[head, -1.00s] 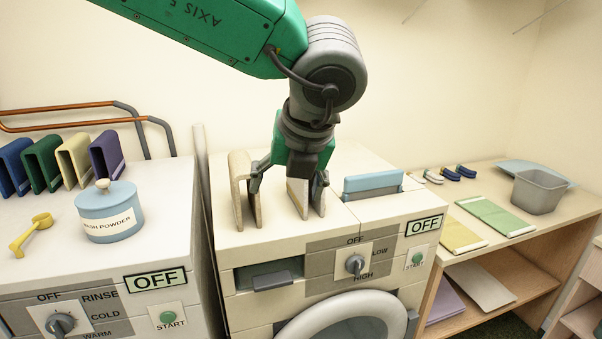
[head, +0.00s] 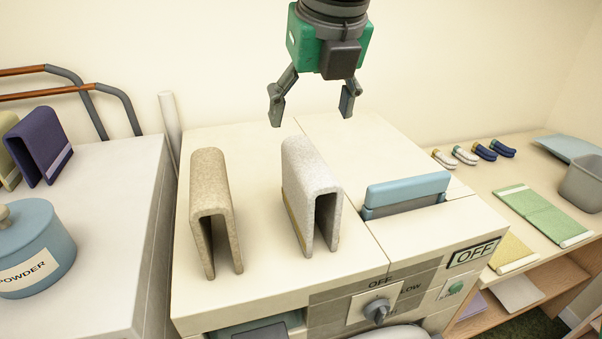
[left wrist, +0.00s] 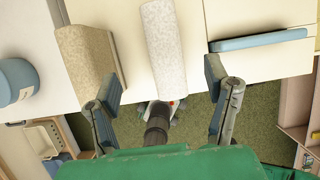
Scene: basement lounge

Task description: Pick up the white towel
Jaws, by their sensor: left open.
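The white towel (head: 313,180) is folded over like an upside-down U and stands on the top of the middle machine (head: 265,262). It has a yellowish edge on its left side. In the left wrist view the white towel (left wrist: 164,45) is seen from above, ahead of the space between the fingers. My left gripper (head: 312,106) is open and empty, pointing down above the white towel and clear of it in the head view. Its two fingers also show in the left wrist view (left wrist: 163,84). My right gripper is not in view.
A beige folded towel (head: 211,185) stands close to the left of the white one. A blue handle-like part (head: 408,190) rises at the right. A blue powder jar (head: 38,250) and purple towel (head: 42,140) are on the left machine. A shelf at right holds green cloth (head: 545,215).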

